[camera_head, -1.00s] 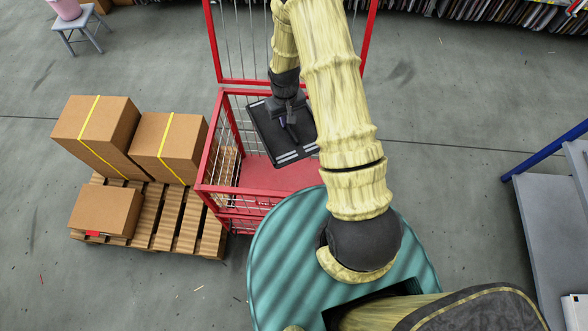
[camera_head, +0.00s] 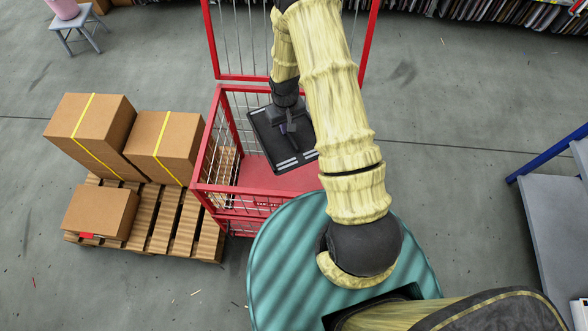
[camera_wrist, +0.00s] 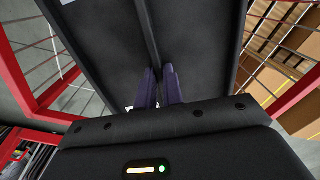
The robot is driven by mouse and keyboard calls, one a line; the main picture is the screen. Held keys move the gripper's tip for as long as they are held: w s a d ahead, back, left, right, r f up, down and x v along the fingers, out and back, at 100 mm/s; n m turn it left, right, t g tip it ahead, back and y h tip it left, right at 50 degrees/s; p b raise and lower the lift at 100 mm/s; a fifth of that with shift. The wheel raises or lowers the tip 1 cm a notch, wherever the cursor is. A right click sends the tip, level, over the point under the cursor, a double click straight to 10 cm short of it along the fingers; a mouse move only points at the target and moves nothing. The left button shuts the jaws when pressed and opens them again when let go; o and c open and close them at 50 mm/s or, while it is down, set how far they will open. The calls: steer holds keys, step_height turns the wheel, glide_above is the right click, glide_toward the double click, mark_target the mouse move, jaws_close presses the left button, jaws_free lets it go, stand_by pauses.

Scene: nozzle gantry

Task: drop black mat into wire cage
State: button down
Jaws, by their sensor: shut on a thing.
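The black mat (camera_head: 272,151) is a dark rectangular panel with light strips along its near edge. It hangs tilted over the red-framed wire cage (camera_head: 206,152), within its outline in the head view. My gripper (camera_head: 289,134) is shut on the mat. In the wrist view, the gripper's two purple fingers (camera_wrist: 160,88) pinch a raised rib in the middle of the mat (camera_wrist: 200,40). Red cage bars (camera_wrist: 298,93) show on both sides of the mat there. How high the mat is above the cage's red floor (camera_head: 262,176) is hard to tell.
A wooden pallet (camera_head: 160,222) with several cardboard boxes (camera_head: 165,143) stands left of the cage. A grey stool (camera_head: 78,24) is at the far left. A grey shelf with a blue post (camera_head: 545,153) is at the right. The floor between is clear.

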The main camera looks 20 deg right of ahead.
steer(key=c, duration=1.5)
jaws_free()
steer(key=shift+w, duration=0.1)
steer(key=shift+o, duration=0.2)
steer(key=shift+r, duration=0.15)
step_height(320, 180, up, 17)
